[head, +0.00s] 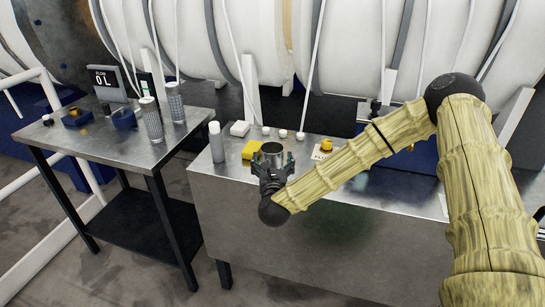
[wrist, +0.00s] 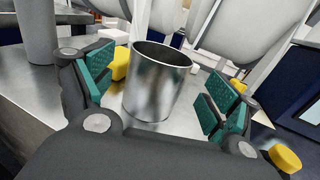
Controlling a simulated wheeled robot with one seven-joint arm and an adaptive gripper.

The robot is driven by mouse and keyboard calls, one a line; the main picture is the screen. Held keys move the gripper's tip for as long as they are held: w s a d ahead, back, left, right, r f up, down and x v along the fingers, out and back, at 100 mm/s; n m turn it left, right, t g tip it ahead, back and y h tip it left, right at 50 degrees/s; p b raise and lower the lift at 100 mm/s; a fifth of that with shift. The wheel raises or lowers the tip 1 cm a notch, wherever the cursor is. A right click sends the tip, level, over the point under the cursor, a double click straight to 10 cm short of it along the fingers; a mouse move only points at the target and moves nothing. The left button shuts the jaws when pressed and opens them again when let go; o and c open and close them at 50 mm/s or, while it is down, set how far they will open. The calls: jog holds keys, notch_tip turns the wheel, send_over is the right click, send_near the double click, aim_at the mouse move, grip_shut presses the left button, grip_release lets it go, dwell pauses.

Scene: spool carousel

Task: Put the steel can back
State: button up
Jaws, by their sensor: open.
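The steel can (head: 272,151) is an open-topped metal cylinder, upright on the steel workbench (head: 240,190) near its front edge. It also shows in the wrist view (wrist: 158,85), between the two finger pads. My gripper (head: 273,164) is open around the can, with green pads on either side. In the wrist view the pads of my gripper (wrist: 164,100) stand apart from the can, with a gap on both sides. The can's lower front is partly hidden by my gripper in the head view.
A yellow block (head: 252,149) is just behind the can. A grey cylinder (head: 216,142) and a white box (head: 239,129) stand to its left and behind. A white plate with a yellow knob (head: 325,147) is to the right. A second steel table (head: 100,140) holds a scale display and cylinders.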

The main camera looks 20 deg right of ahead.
jog(key=b+v, duration=0.1)
jog(key=v, duration=0.6)
